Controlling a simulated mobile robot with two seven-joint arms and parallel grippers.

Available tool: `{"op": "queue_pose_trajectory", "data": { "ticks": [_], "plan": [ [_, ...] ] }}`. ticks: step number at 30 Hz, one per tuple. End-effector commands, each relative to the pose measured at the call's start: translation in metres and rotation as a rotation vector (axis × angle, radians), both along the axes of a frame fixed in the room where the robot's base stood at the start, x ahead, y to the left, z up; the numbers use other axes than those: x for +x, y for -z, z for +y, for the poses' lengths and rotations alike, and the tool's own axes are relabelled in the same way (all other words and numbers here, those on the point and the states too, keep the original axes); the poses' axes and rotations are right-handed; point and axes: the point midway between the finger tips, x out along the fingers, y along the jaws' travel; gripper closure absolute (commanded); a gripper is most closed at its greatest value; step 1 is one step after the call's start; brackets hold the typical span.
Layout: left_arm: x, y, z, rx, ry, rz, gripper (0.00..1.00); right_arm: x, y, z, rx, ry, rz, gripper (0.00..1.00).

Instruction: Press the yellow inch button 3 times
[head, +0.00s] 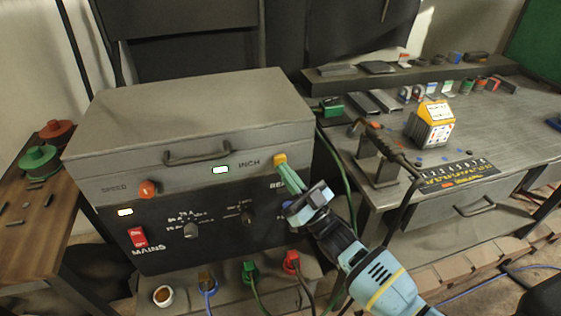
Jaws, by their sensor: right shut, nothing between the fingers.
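The yellow inch button (280,159) sits at the right end of the grey control box's (195,112) front, beside the label INCH. My right gripper (281,167) comes in from the lower right, its green fingers shut and empty. Its fingertips are at the lower edge of the button; I cannot tell whether they touch it or whether the button is pushed in. My left gripper is not in view.
Left on the panel are an orange speed knob (148,189) and a red mains switch (138,237). A white lamp (221,170) is left of INCH. Plugs with cables (291,261) stick out below. A workbench (480,130) with small items stands right.

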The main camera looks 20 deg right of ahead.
Motion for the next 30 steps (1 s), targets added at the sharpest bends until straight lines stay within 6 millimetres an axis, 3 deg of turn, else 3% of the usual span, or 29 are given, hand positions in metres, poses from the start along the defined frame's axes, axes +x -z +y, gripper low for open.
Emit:
{"op": "queue_pose_trajectory", "data": {
  "ticks": [30],
  "plan": [
    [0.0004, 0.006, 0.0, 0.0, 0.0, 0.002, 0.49, 0.01, 0.0006, 0.0001, 0.0, 0.0, 0.002, 1.0]
  ]
}}
